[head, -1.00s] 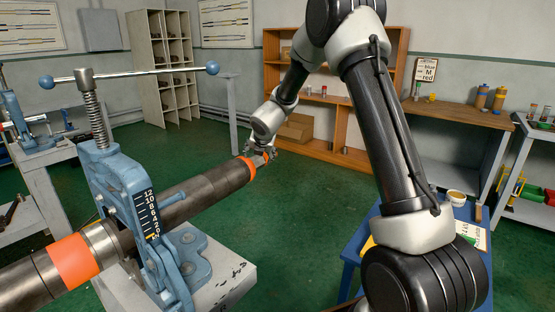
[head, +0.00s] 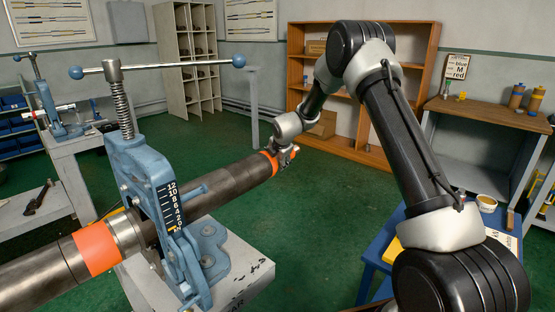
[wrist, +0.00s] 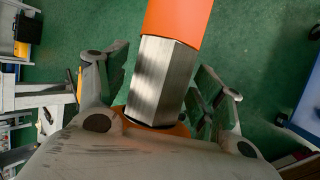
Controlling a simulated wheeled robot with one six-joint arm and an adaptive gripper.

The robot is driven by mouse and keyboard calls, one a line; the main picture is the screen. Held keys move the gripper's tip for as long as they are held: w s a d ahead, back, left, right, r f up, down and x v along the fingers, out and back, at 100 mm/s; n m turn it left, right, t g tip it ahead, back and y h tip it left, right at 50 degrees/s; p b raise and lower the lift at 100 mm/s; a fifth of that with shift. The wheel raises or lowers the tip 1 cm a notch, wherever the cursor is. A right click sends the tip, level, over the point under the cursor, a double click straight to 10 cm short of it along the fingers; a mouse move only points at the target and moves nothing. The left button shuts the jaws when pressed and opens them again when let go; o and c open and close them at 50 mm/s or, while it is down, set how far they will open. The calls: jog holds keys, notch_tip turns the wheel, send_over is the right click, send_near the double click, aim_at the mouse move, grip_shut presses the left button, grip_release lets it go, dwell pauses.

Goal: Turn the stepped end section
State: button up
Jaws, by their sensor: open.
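A long dark pipe (head: 215,192) lies through a blue pipe vise (head: 150,200). It has an orange band near the vise and another orange band at its far end. In the wrist view the end section (wrist: 162,80) is a faceted bare-metal piece beyond an orange band (wrist: 177,22). My gripper (head: 287,155) is at that far end. In the wrist view my gripper (wrist: 155,95) is open, with one finger on each side of the faceted section. Gaps show between the fingers and the metal. The section's tip is partly hidden by the gripper body.
The vise stands on a grey pedestal (head: 245,275) and has a long handle bar (head: 165,67). A blue table (head: 375,255) is at the right. Shelves (head: 360,85) and a workbench (head: 480,125) line the back. Green floor is clear around the pipe end.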

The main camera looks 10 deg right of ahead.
jog(key=c, duration=1)
jog(key=shift+g, duration=0.3)
jog(key=shift+w+a+r+n+g+h, duration=0.15)
jog(key=shift+n+g+h, duration=0.15)
jog(key=shift+g+h, duration=0.35)
jog(key=shift+n+g+h, duration=0.4)
jog(key=shift+g+h, duration=0.65)
jog(key=shift+g, duration=0.4)
jog(key=o, duration=1)
